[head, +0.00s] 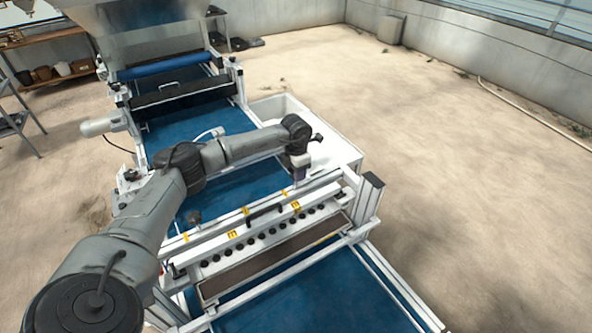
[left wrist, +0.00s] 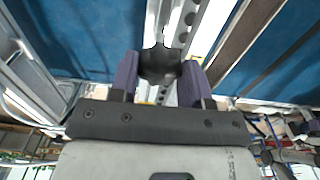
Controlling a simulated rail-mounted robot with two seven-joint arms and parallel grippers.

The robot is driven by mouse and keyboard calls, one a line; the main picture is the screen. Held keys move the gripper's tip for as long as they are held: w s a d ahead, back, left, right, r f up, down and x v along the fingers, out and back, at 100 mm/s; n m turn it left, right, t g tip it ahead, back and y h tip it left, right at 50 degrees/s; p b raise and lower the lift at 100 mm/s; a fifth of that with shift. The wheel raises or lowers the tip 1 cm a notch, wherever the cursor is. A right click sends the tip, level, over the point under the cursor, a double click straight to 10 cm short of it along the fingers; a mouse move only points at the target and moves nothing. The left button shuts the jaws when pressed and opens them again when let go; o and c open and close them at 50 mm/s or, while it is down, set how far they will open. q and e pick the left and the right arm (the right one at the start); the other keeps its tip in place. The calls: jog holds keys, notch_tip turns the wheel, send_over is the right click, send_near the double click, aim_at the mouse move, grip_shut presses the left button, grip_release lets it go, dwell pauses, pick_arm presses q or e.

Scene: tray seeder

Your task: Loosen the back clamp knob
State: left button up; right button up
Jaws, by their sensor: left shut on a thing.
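A black lobed clamp knob (left wrist: 160,64) sits between the two purple fingers of my left gripper (left wrist: 160,78) in the left wrist view. The fingers are shut on it from both sides. In the head view my left gripper (head: 300,174) points down at the far right end of the seeder's white crossbar (head: 222,236), and the held knob is hidden there. A second dark knob (head: 194,217) stands near the crossbar's left end, apart from the gripper.
The crossbar carries a black handle (head: 264,215), yellow labels and a row of several black round parts. A blue belt (head: 310,306) runs under it. A white bin (head: 335,145) stands beside the belt, behind the gripper. Sandy floor at right is clear.

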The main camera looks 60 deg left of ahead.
pick_arm(q)
jog(key=shift+r, duration=0.1)
dwell(0.4)
jog(key=o, duration=0.9)
jog(key=shift+r+b, duration=0.75)
jog(key=shift+r, duration=6.1)
